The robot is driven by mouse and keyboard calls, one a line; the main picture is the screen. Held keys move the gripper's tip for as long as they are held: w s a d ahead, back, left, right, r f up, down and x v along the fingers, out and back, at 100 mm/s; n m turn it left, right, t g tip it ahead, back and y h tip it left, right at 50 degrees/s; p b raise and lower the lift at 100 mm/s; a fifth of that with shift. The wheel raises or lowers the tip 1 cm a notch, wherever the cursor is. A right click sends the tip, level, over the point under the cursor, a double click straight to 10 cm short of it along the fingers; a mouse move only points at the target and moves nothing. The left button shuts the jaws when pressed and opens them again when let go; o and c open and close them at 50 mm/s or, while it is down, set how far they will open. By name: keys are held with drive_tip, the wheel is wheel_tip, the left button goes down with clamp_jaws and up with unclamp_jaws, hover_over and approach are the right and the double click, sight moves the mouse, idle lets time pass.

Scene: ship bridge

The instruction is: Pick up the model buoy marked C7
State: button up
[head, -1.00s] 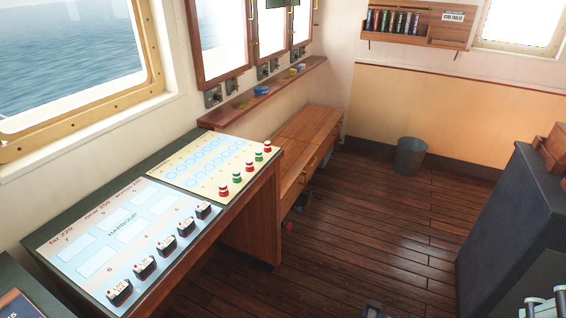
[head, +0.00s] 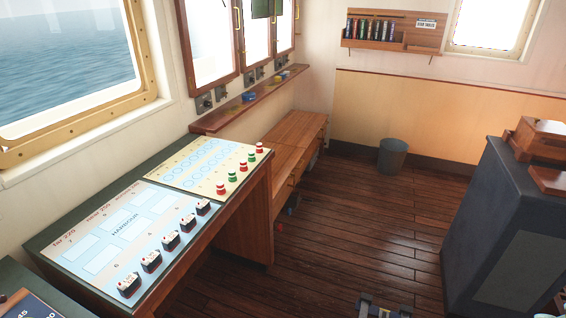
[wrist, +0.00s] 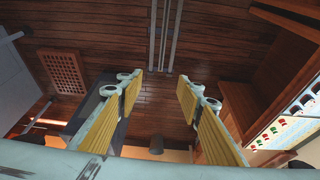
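Several small red and green model buoys stand in a row along the right edge of a cream board with pale blue circles (head: 185,163). The nearest is a red buoy (head: 220,188), then a green buoy (head: 232,176), with red and green alternating behind. No marking is legible, so I cannot tell which is C7.
A blue harbour chart (head: 125,232) with several dark ship models lies nearer on the same desk. A wooden bench (head: 292,140) and a grey bin (head: 392,155) stand beyond. A dark console (head: 500,235) is at right. The plank floor between is mostly clear.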

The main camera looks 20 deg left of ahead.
drive_tip(key=shift+w, duration=0.15)
drive_tip(key=w+a+n+t, duration=0.1)
drive_tip(key=w+a+n, duration=0.15)
drive_tip(key=w, duration=0.95)
drive_tip(key=w+a+n+t, duration=0.15)
drive_tip(key=w+a, duration=0.25)
drive_tip(key=w, duration=0.8)
drive_tip(key=w+a+f+n+t+y+p, duration=0.1)
drive_tip(key=w+a+f+n+t+y, duration=0.3)
drive_tip(key=w+a, duration=1.15)
drive_tip(key=w+a+f+n+g+y, duration=0.1)
drive_tip(key=a+f, duration=0.2)
drive_tip(key=a, duration=0.4)
drive_tip(key=w+a+f+n+g+y+p, duration=0.1)
drive_tip(key=w+a+f+y, duration=0.1)
drive_tip(key=a+f, duration=0.35)
drive_tip(key=w+a+f+n+y, duration=0.1)
drive_tip(key=a+f, duration=0.1)
drive_tip(key=a, duration=0.7)
drive_tip(key=s+a+f+n+g+y, duration=0.1)
drive_tip(key=s+a+f+y, duration=0.2)
drive_tip(key=a, duration=0.7)
drive_tip(key=s+a+f+n+g+y, duration=0.2)
drive_tip(key=s+a+f, duration=0.4)
drive_tip(key=a, duration=0.4)
drive_tip(key=shift+a+f+y+p, duration=0.15)
drive_tip(key=shift+f+y+p, duration=0.25)
drive_tip(key=shift+f, duration=0.3)
